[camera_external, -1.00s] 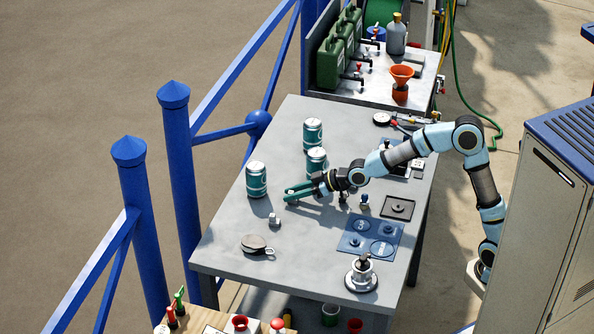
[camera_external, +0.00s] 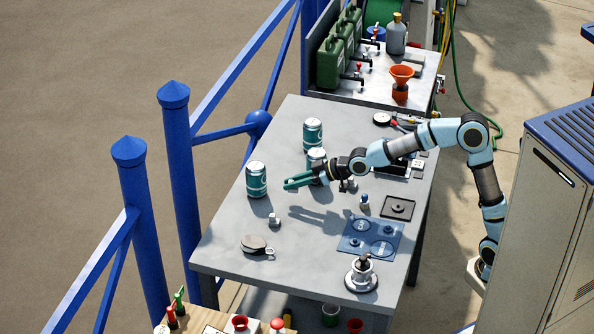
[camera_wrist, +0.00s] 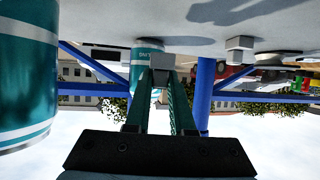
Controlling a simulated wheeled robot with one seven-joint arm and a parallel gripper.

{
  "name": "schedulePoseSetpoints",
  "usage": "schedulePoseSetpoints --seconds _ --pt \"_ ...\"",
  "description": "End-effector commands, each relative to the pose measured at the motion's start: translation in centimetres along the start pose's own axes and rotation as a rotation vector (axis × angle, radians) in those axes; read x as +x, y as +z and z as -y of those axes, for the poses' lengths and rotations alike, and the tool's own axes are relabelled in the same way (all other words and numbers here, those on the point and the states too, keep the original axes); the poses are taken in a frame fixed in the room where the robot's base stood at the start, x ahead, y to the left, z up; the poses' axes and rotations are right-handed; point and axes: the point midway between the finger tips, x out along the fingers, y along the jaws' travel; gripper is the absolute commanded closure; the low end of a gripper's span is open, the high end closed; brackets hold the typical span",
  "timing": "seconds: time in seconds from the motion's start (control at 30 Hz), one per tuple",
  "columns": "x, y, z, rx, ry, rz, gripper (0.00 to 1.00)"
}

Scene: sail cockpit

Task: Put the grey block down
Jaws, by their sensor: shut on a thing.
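My gripper (camera_external: 290,184) has teal fingers and is held above the table, left of its middle. In the wrist view, its fingers (camera_wrist: 162,82) are shut on a small grey block (camera_wrist: 161,60) at their tips. In the external view the held block cannot be made out at the fingers. The grey table top (camera_external: 230,220) lies below, with the gripper's shadow on it, apart from the fingers. The wrist picture is upside down, with the table along its top.
Teal cans stand close by: one left of the gripper (camera_external: 256,180), one behind it (camera_external: 316,158), one farther back (camera_external: 312,134). A small grey fitting (camera_external: 274,219) and a dark pulley-like piece (camera_external: 254,243) lie nearer the front. Blue mat (camera_external: 352,233) at right.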

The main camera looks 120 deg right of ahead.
Motion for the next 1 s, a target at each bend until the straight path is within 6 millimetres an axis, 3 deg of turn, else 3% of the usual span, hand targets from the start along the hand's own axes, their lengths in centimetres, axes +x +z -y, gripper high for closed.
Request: schedulePoseSetpoints --seconds 0.13,0.47,0.73,1.0 --pt "-1.4 -3.0 -0.1 -0.001 0.002 -0.004 1.0" --pt "-2.8 -5.8 0.0 0.0 0.001 -0.003 1.0" --pt "-5.0 -10.5 0.0 -0.001 -0.002 -0.003 1.0" --pt "-2.8 -8.5 2.9 -0.058 -0.142 0.003 1.0"
